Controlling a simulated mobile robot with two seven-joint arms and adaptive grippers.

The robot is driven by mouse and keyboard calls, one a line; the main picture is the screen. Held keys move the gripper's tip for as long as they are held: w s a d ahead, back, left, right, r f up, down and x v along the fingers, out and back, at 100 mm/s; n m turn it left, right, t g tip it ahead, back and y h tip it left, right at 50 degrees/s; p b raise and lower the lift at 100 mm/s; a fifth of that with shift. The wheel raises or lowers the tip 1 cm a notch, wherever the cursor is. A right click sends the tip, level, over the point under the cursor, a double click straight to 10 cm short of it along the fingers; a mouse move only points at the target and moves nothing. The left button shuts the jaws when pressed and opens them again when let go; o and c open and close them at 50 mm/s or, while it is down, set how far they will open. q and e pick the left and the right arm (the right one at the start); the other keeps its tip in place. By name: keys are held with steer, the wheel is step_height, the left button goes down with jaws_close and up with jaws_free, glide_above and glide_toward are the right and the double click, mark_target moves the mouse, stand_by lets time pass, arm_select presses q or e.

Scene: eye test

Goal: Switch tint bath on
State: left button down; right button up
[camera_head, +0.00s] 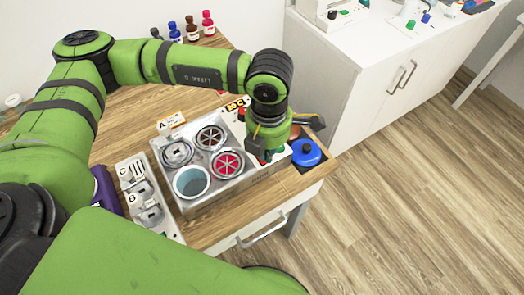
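The tint bath (238,190) is a silver metal box on the wooden table (220,232). Its top has several round wells: one holds pale blue liquid, one shows red under a spoked insert, one is dark under a similar insert, and one has a metal cover. My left gripper (263,157) points down over the bath's right end, close to red and green parts there. The arm hides most of that end, and I cannot make out a switch or its state. The fingers are too hidden to judge. My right gripper is out of view.
A blue lidded pot (306,153) stands right of the bath at the table's edge. A pale tray labelled B and C (158,226) lies left. Several small bottles (192,28) stand behind. A white cabinet (345,75) is at the right. The floor there is clear.

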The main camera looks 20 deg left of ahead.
arm_select(q)
steer(key=shift+r+p, duration=0.85)
steer(key=shift+r, duration=1.8)
